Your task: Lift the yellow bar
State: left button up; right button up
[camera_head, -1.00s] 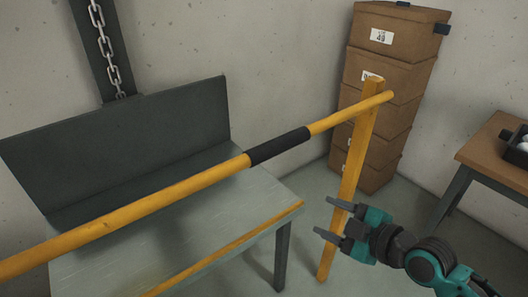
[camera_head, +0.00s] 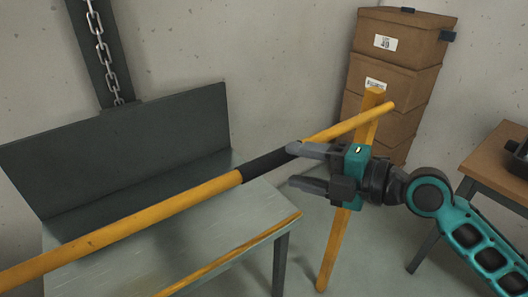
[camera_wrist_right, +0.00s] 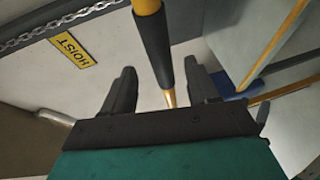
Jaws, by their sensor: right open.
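The yellow bar (camera_head: 130,221) slants across the head view from lower left to upper right, with a black grip sleeve (camera_head: 262,166) around its middle. Its right end meets an upright yellow post (camera_head: 340,245). My right gripper (camera_head: 298,167) is open and empty at the right end of the sleeve, its fingers pointing left and its upper finger covering part of the bar. In the right wrist view the black sleeve (camera_wrist_right: 157,50) runs between the two spread fingers (camera_wrist_right: 160,85); I cannot tell whether they touch it. My left gripper is not in view.
A grey metal bench (camera_head: 215,222) with a dark backrest stands under the bar. Stacked cardboard boxes (camera_head: 392,72) stand behind the post. A wooden-topped table (camera_head: 490,165) is at the right. A chain (camera_head: 103,50) hangs on the wall.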

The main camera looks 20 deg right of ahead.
aim_at(264, 159)
jog(key=p+x, duration=0.1)
jog(key=x, duration=0.7)
jog(key=shift+f+p, duration=0.1)
jog(key=shift+p, duration=0.25)
grip_shut()
